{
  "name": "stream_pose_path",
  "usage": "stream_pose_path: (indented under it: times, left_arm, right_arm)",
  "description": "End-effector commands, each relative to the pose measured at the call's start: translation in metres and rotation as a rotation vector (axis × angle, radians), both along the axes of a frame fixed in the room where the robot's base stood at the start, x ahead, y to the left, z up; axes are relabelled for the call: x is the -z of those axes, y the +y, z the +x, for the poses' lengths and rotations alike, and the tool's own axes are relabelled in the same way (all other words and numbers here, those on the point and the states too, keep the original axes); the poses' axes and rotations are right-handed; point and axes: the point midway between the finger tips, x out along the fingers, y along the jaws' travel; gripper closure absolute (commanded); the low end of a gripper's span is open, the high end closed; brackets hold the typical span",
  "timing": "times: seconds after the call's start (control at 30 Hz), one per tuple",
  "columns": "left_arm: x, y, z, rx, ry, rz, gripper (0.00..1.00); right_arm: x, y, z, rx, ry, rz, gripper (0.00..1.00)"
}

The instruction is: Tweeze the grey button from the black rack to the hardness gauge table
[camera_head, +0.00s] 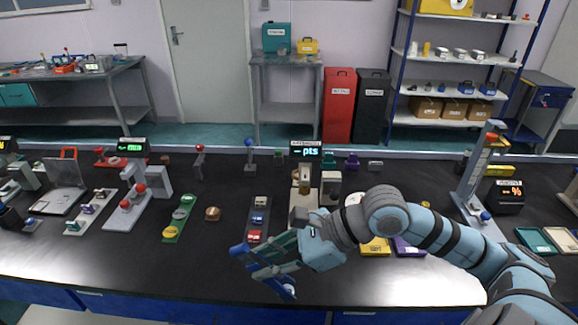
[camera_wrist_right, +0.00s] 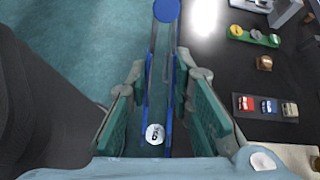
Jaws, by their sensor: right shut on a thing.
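My right gripper (camera_head: 268,263) is shut on blue tweezers (camera_wrist_right: 148,85), held above the front edge of the bench. The tweezers have a round blue end (camera_wrist_right: 166,11) and a white disc marked B (camera_wrist_right: 154,134). The black rack (camera_wrist_right: 266,117) holds a red, a blue and a grey button (camera_wrist_right: 290,109) in a row. In the head view the grey button (camera_head: 261,201) is at the rack's far end, beyond the gripper and apart from it. The hardness gauge (camera_head: 304,151) has a "pts" display, and its table (camera_head: 304,188) is right of the rack. My left gripper is out of view.
A green rack (camera_head: 180,218) with several buttons and a brown knob (camera_head: 212,213) stand left of the black rack. A grey block (camera_head: 330,184) stands right of the gauge. Yellow (camera_head: 377,247) and purple (camera_head: 408,247) pads lie behind my right arm. The front bench strip is mostly clear.

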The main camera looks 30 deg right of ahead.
Motion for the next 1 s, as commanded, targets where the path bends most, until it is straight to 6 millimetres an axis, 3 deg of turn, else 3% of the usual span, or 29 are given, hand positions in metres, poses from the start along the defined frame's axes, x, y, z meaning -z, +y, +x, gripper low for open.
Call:
stream_pose_path:
  times: [0.23,0.47,0.77,1.0]
  left_arm:
    - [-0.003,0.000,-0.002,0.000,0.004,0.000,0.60]
    - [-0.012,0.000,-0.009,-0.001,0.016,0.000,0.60]
    - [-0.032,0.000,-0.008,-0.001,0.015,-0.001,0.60]
    - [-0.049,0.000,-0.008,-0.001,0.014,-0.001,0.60]
  right_arm:
    - [-0.005,-0.009,0.017,0.033,-0.002,0.004,1.00]
    - [-0.016,-0.045,0.067,0.152,-0.002,0.006,1.00]
    - [-0.026,-0.131,0.154,0.388,0.000,0.006,1.00]
    - [-0.014,-0.194,0.206,0.553,0.002,0.003,1.00]
